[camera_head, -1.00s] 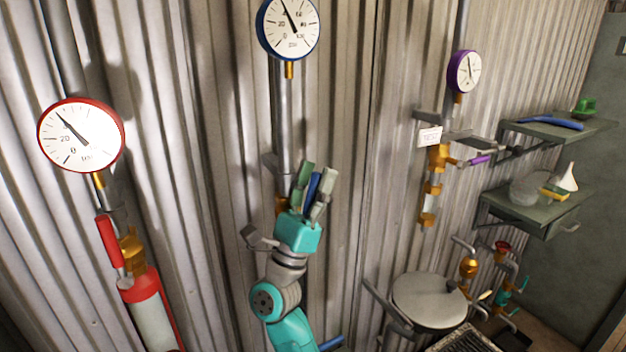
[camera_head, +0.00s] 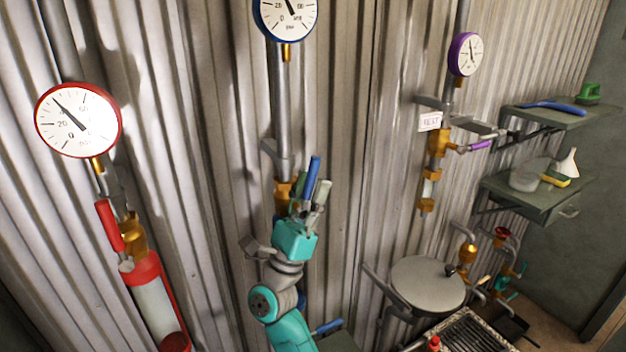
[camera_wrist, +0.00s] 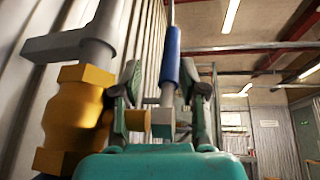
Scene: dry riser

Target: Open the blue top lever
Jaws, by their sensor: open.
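The blue top lever (camera_head: 311,178) points upward, leaning slightly right, beside a brass valve (camera_head: 284,194) on the middle pipe. In the wrist view the lever's blue sleeve (camera_wrist: 170,58) stands nearly upright on a grey stem, with the brass valve body (camera_wrist: 75,115) at left. My gripper (camera_head: 309,197) is open, with one finger on each side of the lever's lower part. In the wrist view the gripper (camera_wrist: 165,88) shows gaps between both fingers and the stem. The blue sleeve rises above the fingertips. My teal hand partly hides the valve in the head view.
A blue-rimmed gauge (camera_head: 287,12) hangs above on the same pipe. A second blue lever (camera_head: 327,327) is low beside my arm. A red-levered valve (camera_head: 134,236) is at left, a purple-levered one (camera_head: 438,150) at right. A round grey disc (camera_head: 428,284) and shelves stand further right.

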